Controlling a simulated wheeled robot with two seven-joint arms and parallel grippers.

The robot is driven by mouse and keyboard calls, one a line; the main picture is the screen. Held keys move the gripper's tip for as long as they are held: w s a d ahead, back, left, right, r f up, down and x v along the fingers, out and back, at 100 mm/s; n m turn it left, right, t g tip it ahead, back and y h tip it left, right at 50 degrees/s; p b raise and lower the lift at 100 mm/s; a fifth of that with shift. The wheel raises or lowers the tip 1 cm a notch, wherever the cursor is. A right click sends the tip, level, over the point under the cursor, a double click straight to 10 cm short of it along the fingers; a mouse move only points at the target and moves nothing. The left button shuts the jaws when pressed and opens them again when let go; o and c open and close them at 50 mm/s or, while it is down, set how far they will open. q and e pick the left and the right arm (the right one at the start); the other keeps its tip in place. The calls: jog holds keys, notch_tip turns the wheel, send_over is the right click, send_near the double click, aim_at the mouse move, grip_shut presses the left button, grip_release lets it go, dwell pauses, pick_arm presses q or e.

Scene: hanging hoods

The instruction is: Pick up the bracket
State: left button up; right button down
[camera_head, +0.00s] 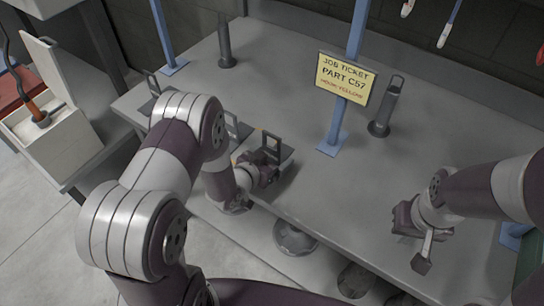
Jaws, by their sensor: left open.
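Several dark upright loop-shaped pieces stand along the left part of the grey table. I take these to be brackets. One bracket (271,143) stands on a flat grey plate just beyond my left gripper (265,162). A second (232,125) is partly hidden behind my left arm, and a third (152,83) is further left. My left gripper is open and sits low at the plate, close to the nearest bracket. I cannot tell whether they touch. My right gripper (420,248) is over the table's front right, away from the brackets; its jaw opening is unclear.
A job ticket sign (345,80) reading "PART C57" hangs on a blue post. A dark cylinder with a loop (383,108) stands beside it; another dark cylinder (226,45) is further back. A white open box (50,120) is at left. The table (290,80) is clear mid-back.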

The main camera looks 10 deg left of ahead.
pick_arm(q)
jog(key=shift+r, duration=0.15)
jog(key=c, duration=1.5)
